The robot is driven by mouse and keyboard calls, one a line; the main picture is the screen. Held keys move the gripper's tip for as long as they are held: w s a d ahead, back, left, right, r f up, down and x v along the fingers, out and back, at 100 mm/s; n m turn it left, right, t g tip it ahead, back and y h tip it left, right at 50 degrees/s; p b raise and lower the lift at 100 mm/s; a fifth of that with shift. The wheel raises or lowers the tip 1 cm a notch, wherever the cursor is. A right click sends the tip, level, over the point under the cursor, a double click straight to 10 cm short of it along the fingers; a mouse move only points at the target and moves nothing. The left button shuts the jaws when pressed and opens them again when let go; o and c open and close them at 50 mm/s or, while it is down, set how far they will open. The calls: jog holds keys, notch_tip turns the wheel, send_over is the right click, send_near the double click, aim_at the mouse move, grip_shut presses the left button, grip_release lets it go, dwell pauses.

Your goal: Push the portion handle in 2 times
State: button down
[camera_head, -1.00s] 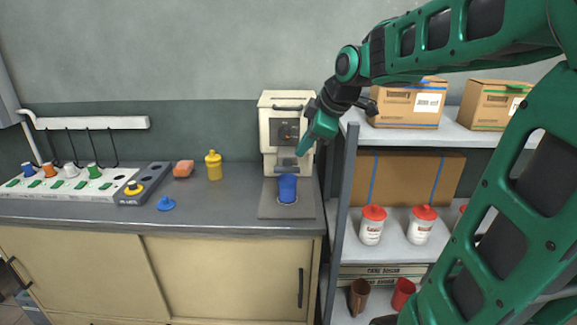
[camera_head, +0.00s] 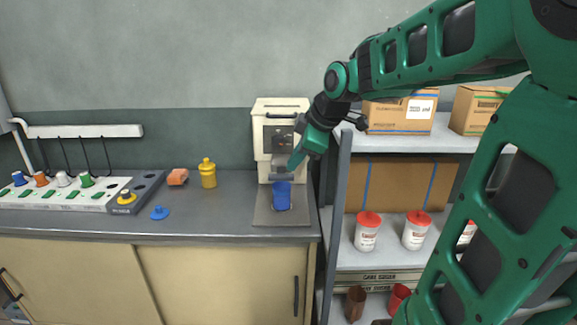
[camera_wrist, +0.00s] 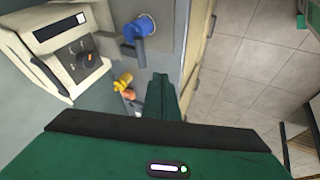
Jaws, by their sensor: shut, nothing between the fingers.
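The cream sugarcane press (camera_head: 264,135) stands on the counter against the wall; its dark front panel with an orange knob (camera_wrist: 88,57) shows in the wrist view. A grey bar (camera_head: 284,176), which may be the portion handle, sticks out low on the press front above the blue cup (camera_head: 282,196); it also shows beside the cup in the wrist view (camera_wrist: 139,50). My gripper (camera_head: 295,163) is shut and empty, pointing down in front of the press, close to the grey bar. I cannot tell if it touches.
A shelf unit (camera_head: 340,190) with boxes and red-lidded jars stands close on the right. The counter (camera_head: 215,215) between is clear.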

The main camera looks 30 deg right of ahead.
aim_at(280, 172)
jog(key=w+d+f, duration=0.1)
jog(key=w+f, duration=0.7)
jog(key=shift+w, duration=0.1)
dwell(0.4)
jog(key=shift+w+d+r, duration=0.1)
jog(key=shift+w+d, duration=0.45)
jog(key=shift+w, duration=0.3)
jog(key=shift+w+d, duration=0.55)
jog(key=shift+w, duration=0.3)
